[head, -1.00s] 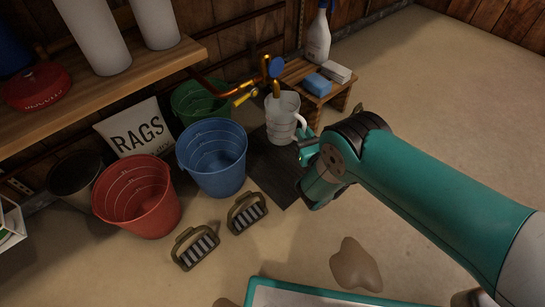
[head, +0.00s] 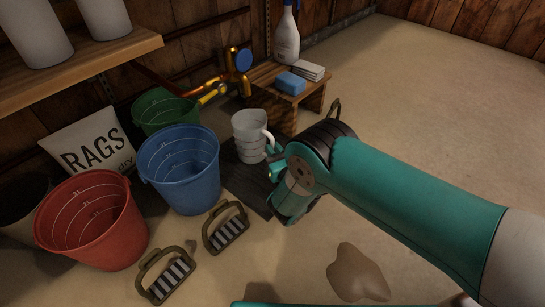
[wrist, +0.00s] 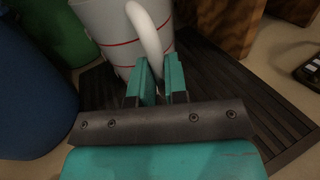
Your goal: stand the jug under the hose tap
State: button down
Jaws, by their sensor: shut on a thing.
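The jug (head: 250,137) is pale with measuring lines and looks upright. Its handle is between the two teal fingers of my gripper (wrist: 160,80), which are shut on it in the wrist view. In the head view my gripper (head: 276,163) comes in from the right. The brass hose tap (head: 243,82) with a blue round handle is on the pipe behind the jug, its spout just above and behind the jug's rim. The jug is over the dark ribbed mat (head: 250,190); I cannot tell whether its base touches. Its lower right side is partly hidden by my gripper.
A blue bucket (head: 180,172), a green bucket (head: 160,108) and a red bucket (head: 92,222) stand left. A low wooden bench (head: 268,102) with a blue sponge (head: 290,83) and spray bottle (head: 286,38) stands behind right. Floor at right is open.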

jog(key=shift+f, duration=0.2)
jog(key=c, duration=1.1)
grip_release()
jog(key=shift+c, duration=0.2)
